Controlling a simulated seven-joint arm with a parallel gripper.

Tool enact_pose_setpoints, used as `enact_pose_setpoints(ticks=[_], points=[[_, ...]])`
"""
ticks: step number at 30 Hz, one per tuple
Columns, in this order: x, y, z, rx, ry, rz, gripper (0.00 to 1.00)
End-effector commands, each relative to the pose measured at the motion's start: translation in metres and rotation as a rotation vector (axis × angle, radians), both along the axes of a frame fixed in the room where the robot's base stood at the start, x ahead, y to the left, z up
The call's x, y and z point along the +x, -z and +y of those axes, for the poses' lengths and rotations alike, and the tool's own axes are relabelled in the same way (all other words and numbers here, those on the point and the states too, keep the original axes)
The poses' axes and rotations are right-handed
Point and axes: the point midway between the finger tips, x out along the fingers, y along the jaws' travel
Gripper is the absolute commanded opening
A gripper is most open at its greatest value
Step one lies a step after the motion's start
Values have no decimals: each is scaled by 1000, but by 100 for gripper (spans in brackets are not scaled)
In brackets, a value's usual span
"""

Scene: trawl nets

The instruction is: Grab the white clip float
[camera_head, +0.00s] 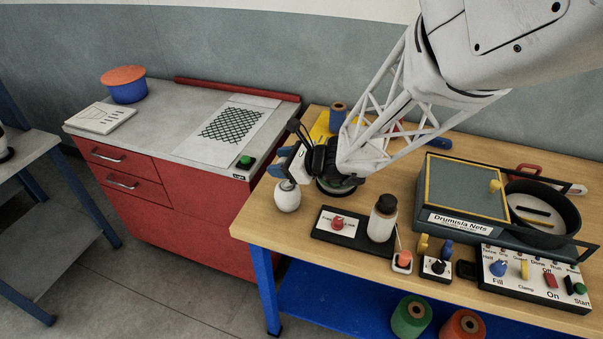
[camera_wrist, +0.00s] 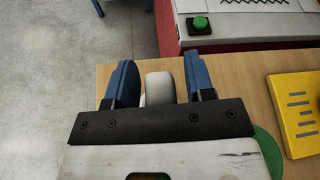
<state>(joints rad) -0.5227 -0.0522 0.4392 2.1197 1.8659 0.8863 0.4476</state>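The white clip float (camera_head: 287,198) is a small rounded white body standing near the left edge of the wooden table. In the wrist view the float (camera_wrist: 159,88) shows as a pale block with a rounded part, between my two blue fingers. My gripper (camera_head: 288,169) is at the top of the float in the head view, partly covering it. In the wrist view my gripper (camera_wrist: 160,66) is open, with a gap on each side of the float. The lower part of the float is hidden there by the dark gripper body.
A black tray (camera_head: 322,235) with a red knob and a dark-capped bottle (camera_head: 382,217) stands right of the float. A yellow board (camera_wrist: 297,112) lies behind. A red cabinet (camera_head: 165,190) with a green button (camera_head: 245,161) stands to the left. The table's left front corner is bare.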

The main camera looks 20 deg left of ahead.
Motion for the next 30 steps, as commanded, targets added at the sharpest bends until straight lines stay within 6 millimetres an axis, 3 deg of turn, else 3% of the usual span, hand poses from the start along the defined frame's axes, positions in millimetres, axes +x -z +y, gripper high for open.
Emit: enact_pose_setpoints(ticks=[2, 9, 23, 30], points=[[0, 0, 0, 0, 0, 0, 37], [0, 0, 0, 0, 0, 0, 0], [0, -2, 0, 0, 0, -1, 0], [0, -16, 0, 0, 0, -2, 0]])
